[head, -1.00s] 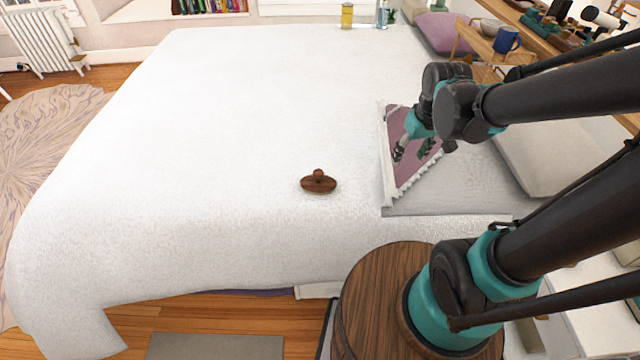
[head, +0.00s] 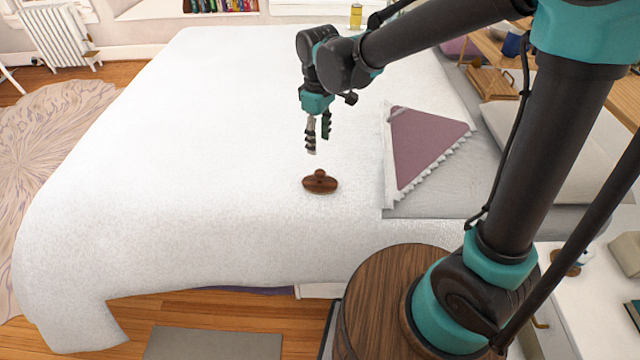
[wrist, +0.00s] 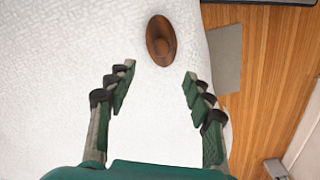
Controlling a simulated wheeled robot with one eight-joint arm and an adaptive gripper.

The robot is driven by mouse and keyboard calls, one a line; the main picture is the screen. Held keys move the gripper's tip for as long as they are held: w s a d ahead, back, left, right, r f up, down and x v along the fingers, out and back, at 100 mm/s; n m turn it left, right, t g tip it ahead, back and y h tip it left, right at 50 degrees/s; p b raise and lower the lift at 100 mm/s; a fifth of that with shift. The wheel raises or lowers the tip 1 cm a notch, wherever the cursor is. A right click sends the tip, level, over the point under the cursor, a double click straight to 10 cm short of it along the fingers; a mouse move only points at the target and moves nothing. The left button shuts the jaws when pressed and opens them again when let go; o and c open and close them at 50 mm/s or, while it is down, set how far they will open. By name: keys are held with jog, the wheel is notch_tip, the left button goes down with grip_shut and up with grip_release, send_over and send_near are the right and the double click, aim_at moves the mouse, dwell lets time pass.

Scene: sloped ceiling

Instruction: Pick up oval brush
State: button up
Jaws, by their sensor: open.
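The oval brush (head: 320,182) is dark brown wood with a round knob on top. It lies on the white bedspread (head: 200,130) near the bed's front edge. In the wrist view the brush (wrist: 160,40) is ahead of the fingertips, roughly centred between them and beyond their tips. My gripper (head: 319,140) points downward above the bed, just behind the brush in the head view. In the wrist view my gripper (wrist: 157,82) has its two fingers spread wide with nothing between them. The brush is fully visible and not touched.
A purple cushion (head: 425,145) with white trim lies right of the brush. A pale pillow (head: 555,155) is further right. The bedspread left of the brush is clear.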

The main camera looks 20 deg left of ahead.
aim_at(320, 172)
notch_tip(320, 172, down, 8)
jog(key=shift+s+d+f, duration=0.1)
jog(key=shift+f, duration=1.25)
jog(key=shift+s+d+f, duration=0.1)
jog(key=shift+f, duration=1.25)
grip_shut()
